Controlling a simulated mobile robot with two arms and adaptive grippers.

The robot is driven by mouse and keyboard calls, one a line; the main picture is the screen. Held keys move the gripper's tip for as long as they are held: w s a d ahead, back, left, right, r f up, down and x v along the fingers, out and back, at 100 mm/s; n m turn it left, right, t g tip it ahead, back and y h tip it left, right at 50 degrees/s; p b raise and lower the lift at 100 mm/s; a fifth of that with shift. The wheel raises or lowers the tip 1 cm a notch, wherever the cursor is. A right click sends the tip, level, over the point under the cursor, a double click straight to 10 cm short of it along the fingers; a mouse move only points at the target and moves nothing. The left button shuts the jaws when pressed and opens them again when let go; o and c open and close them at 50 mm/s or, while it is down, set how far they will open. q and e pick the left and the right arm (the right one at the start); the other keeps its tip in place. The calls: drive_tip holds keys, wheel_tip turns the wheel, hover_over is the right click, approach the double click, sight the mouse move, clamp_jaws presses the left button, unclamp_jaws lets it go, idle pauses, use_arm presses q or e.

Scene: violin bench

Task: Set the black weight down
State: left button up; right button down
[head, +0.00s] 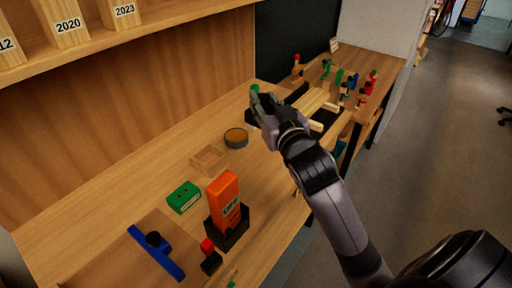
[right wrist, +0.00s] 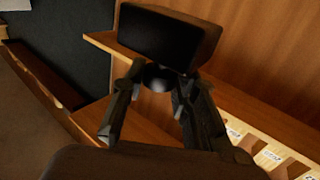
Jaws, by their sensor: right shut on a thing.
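My right gripper (head: 262,105) is over the far part of the bench in the head view. In the right wrist view its two fingers (right wrist: 162,85) close on a small dark rounded part below a black block, which I take to be the black weight (right wrist: 158,35). The weight lies just beyond the fingertips. In the head view it is largely hidden by the gripper and hard to tell from the dark shapes there. Whether its base touches anything cannot be told. My left gripper is not in view.
On the wooden bench stand a round dark tin (head: 236,138), a shallow wooden tray (head: 208,160), a green box (head: 184,197), an orange box (head: 224,196) and a blue clamp (head: 156,252). Several small coloured clamps (head: 368,90) stand at the far end. A shelf (head: 150,28) overhangs the back.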

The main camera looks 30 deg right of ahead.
drive_tip(key=f, duration=0.3)
drive_tip(key=f+b, duration=0.1)
drive_tip(key=shift+d+f, duration=0.25)
drive_tip(key=shift+f, duration=0.1)
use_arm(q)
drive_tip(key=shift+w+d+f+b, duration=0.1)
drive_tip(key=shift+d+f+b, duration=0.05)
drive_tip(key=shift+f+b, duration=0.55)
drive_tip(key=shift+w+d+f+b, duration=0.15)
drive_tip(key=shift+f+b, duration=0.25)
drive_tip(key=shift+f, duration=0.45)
use_arm(e)
drive_tip(key=shift+a+f, duration=0.15)
drive_tip(key=shift+f, duration=7.25)
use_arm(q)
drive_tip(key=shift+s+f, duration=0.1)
use_arm(e)
drive_tip(key=shift+f, duration=0.1)
drive_tip(key=c, duration=1.7)
unclamp_jaws()
drive_tip(key=shift+f, duration=0.25)
drive_tip(key=o, duration=0.4)
drive_tip(key=shift+r, duration=0.1)
